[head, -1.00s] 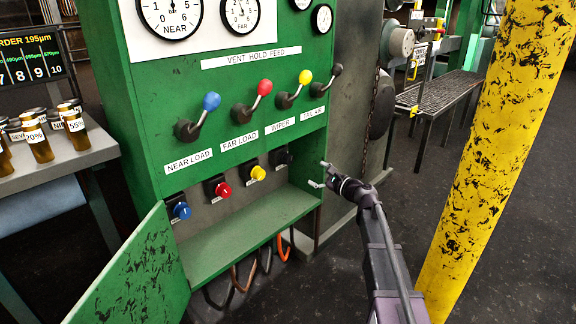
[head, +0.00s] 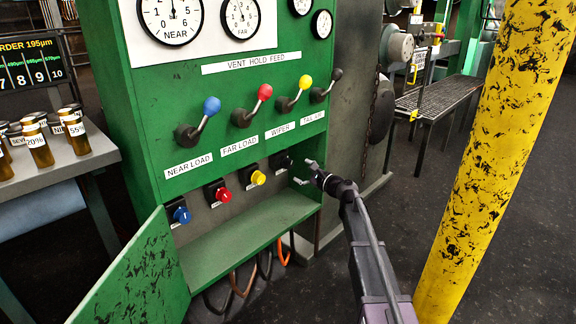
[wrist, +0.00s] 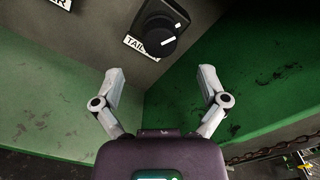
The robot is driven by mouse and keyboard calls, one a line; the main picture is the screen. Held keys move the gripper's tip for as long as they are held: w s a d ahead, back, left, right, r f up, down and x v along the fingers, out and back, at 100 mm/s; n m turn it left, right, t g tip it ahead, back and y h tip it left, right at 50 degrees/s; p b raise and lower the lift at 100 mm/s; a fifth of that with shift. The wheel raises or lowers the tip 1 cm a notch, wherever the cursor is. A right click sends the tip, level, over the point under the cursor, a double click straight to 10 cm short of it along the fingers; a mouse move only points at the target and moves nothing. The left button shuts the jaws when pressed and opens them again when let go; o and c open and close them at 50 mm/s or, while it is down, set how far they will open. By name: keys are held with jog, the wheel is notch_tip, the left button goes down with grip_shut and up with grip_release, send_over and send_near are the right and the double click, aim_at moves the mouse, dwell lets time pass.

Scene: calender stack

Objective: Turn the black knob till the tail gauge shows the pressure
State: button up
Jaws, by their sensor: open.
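The black knob (head: 281,160) sits at the right end of the row of knobs in the green cabinet's open lower recess. In the wrist view the black knob (wrist: 157,36) has a white pointer mark and a partly covered label starting "TAIL". My gripper (head: 304,172) is open and empty, just right of and in front of the knob. In the wrist view my gripper (wrist: 162,85) has its fingers spread below the knob, not touching it. Small gauges (head: 322,24) sit at the cabinet's upper right; their readings are too small to tell, and which is the tail gauge is unclear.
Blue (head: 180,212), red (head: 222,193) and yellow (head: 258,177) knobs line the recess to the left. Levers with coloured balls (head: 212,105) stick out above. An open cabinet door (head: 135,270) hangs at lower left. A yellow post (head: 490,160) stands right of my arm.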

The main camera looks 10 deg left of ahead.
aim_at(291, 165)
jog(key=shift+x, duration=3.55)
jog(key=c, duration=1.1)
